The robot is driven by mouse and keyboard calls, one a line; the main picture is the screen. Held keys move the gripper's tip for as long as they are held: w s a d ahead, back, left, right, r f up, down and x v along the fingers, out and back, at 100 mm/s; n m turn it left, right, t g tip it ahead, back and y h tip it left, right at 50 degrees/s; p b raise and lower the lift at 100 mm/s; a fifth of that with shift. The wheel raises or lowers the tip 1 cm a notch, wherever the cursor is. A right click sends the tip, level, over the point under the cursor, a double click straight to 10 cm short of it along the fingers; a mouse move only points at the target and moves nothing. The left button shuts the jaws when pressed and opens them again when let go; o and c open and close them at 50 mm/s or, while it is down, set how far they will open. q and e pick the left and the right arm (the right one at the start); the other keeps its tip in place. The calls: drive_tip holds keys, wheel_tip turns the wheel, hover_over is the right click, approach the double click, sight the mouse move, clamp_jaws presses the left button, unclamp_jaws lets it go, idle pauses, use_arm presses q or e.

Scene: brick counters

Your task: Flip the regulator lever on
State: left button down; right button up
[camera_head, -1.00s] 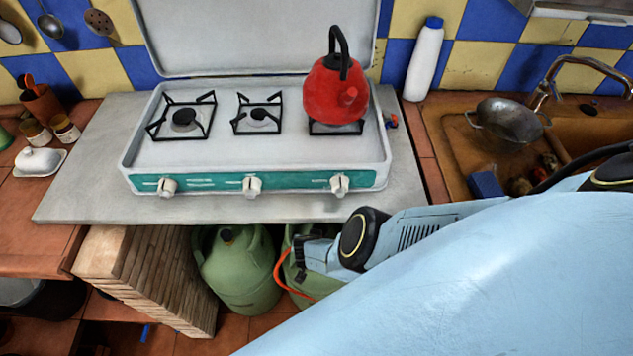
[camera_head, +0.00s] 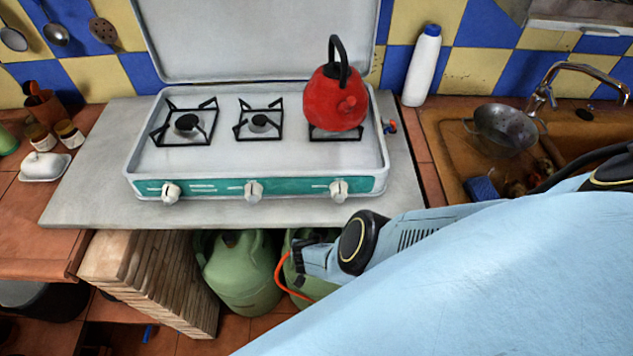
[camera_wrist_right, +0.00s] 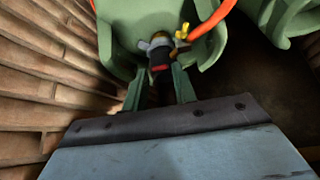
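Two green gas bottles stand under the stove counter in the head view, a left one (camera_head: 238,272) and a right one (camera_head: 318,285) partly behind my right arm. In the right wrist view, the regulator (camera_wrist_right: 160,52) sits at the top of a green bottle (camera_wrist_right: 128,32). It has a dark body with a red band, a pale lever-like piece (camera_wrist_right: 153,43) and a brass fitting joined to an orange hose (camera_wrist_right: 212,20). My right gripper (camera_wrist_right: 159,90) is open, its two fingers spread just short of the regulator. Whether they touch it is unclear. My left gripper is not in view.
A stack of bricks (camera_head: 150,280) stands left of the bottles, and brick also lines the left of the wrist view. Above is the counter slab (camera_head: 90,200) with the stove (camera_head: 255,188) and a red kettle (camera_head: 337,98). A sink (camera_head: 450,150) is at right.

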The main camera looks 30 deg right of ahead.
drive_tip(key=p+v, duration=1)
drive_tip(key=v, duration=0.1)
drive_tip(key=shift+s+r, duration=0.1)
drive_tip(key=shift+s, duration=0.05)
idle(0.4)
